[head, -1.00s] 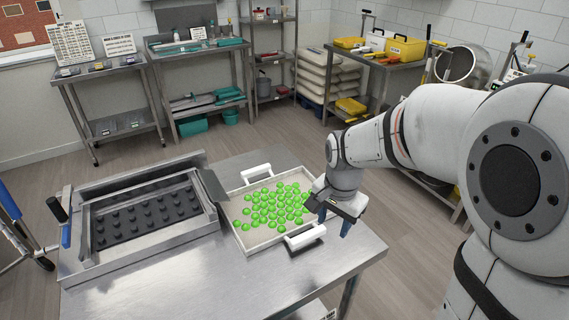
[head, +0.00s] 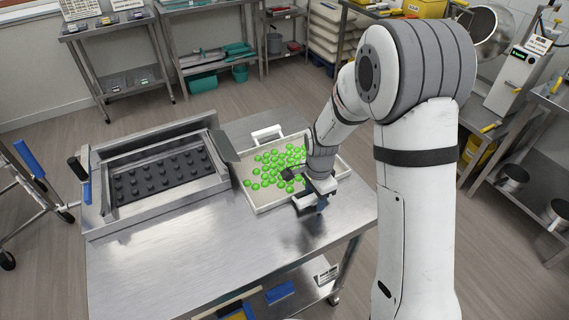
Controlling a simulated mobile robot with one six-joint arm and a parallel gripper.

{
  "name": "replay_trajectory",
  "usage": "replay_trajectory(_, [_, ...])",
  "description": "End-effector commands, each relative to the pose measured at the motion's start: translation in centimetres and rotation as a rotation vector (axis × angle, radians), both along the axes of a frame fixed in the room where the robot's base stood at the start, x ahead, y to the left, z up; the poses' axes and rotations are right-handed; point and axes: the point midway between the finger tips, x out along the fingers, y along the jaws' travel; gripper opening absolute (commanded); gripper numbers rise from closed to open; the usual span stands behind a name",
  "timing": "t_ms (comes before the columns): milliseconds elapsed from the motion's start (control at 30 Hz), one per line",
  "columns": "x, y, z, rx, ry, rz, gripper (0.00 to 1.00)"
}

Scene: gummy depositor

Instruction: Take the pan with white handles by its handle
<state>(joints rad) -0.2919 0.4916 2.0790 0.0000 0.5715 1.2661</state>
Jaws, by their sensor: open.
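The pan (head: 263,205) is a shallow pale tray on the steel table, with many green gummies (head: 270,168) in it. Its far white handle (head: 267,133) shows clearly. The near white handle is mostly hidden behind my gripper (head: 318,211). My gripper points down at the pan's near right side, over or around the near handle; I cannot tell whether it touches it. The jaws are open.
A steel depositor frame with a dark mould (head: 155,178) stands left of the pan. The steel table's (head: 190,270) front is clear. Shelves and side tables stand behind and at the right.

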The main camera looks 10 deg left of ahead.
Motion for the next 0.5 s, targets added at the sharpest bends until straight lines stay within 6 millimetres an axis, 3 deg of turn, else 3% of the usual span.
replay_trajectory(333, [-0.01,-0.03,-0.89,0.001,-0.001,0.000,0.45])
replay_trajectory(500, [-0.01,-0.04,-0.87,0.001,-0.001,0.000,0.32])
